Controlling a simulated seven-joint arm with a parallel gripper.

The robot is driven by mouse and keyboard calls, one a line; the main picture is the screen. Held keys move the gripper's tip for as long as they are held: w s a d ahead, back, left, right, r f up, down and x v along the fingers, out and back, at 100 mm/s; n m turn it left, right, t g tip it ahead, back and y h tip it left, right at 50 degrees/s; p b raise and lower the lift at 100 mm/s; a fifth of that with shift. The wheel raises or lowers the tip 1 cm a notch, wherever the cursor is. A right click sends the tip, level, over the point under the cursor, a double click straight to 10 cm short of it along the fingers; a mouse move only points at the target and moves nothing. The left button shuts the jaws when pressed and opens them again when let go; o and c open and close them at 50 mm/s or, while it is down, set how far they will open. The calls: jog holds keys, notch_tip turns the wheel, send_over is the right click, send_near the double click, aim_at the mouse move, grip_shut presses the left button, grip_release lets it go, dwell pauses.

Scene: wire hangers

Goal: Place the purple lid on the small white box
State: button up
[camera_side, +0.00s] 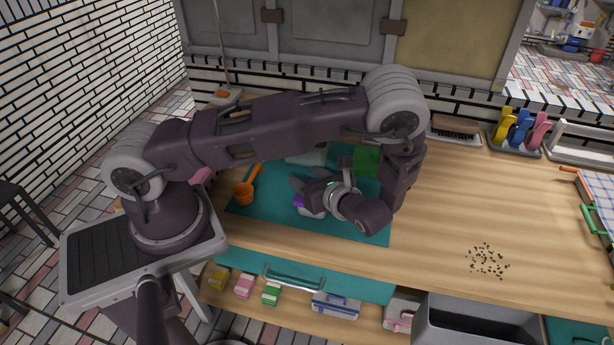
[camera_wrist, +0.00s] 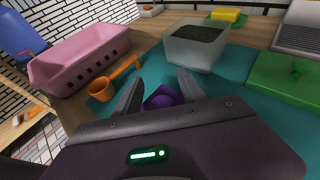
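The purple lid (camera_wrist: 162,97) shows in the wrist view between the fingers of my gripper (camera_wrist: 160,80), low in the picture, with a rounded knob on top. Teal mat shows between the fingers and the lid, so the fingers look apart and open around it. In the side view my gripper (camera_side: 306,194) is low over the teal mat, and a bit of the purple lid (camera_side: 298,201) shows beside it. A small whitish shape (camera_side: 312,212), perhaps the small white box, is just below the gripper and mostly hidden. I cannot tell whether the lid touches it.
An orange cup with a long handle (camera_wrist: 100,90) and a pink basket (camera_wrist: 80,58) are at left in the wrist view. A translucent container (camera_wrist: 196,48) stands ahead, and a green lidded board or box (camera_wrist: 290,78) lies at right.

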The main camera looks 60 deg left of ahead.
jog(key=shift+r, duration=0.1)
jog(key=shift+r, duration=0.5)
jog(key=v, duration=1.1)
jog(key=s+d+r+n+t+h, duration=0.1)
jog(key=s+r+n+t+h, duration=0.2)
jog(key=s+r+n+h, duration=0.4)
jog(key=s+d+r+n+t+h, duration=0.1)
jog(key=s+r+n+h, duration=0.5)
jog(key=r, duration=1)
jog(key=s+n+t, duration=0.1)
jog(key=s+n, duration=0.2)
jog(key=n, duration=0.1)
jog(key=shift+d+n+t+h, duration=0.35)
jog(key=shift+n+t+h, duration=0.05)
